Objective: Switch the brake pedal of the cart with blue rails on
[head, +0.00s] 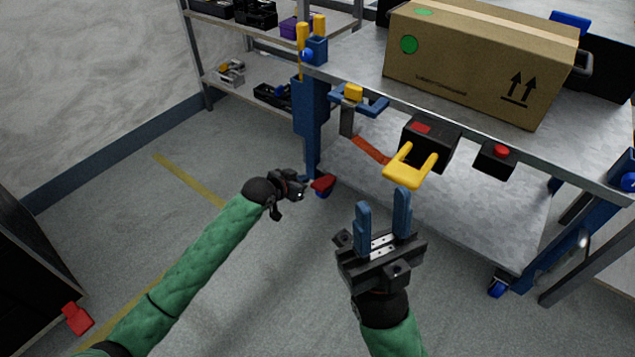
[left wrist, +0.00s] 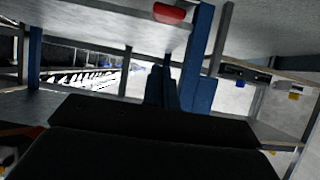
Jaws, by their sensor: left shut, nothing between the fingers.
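The cart with blue rails (head: 309,105) stands at the centre and right. A red brake pedal (head: 323,183) sits low at its near left corner, by a blue caster. My left gripper (head: 305,182) is low beside the pedal, just to its left; its fingers barely show in the head view, and I cannot tell whether they touch the pedal. In the left wrist view its blue fingers (left wrist: 163,88) are together and empty. My right gripper (head: 382,212) is open and empty, below the cart's yellow handle (head: 410,166). Whether the pedal is pressed cannot be told.
A cardboard box (head: 480,62) stands on the cart top. A black box with a red button (head: 497,157) hangs at the cart's front edge. A shelf (head: 262,45) with bins stands behind left. Another red pedal (head: 77,318) shows at lower left. The floor between is clear.

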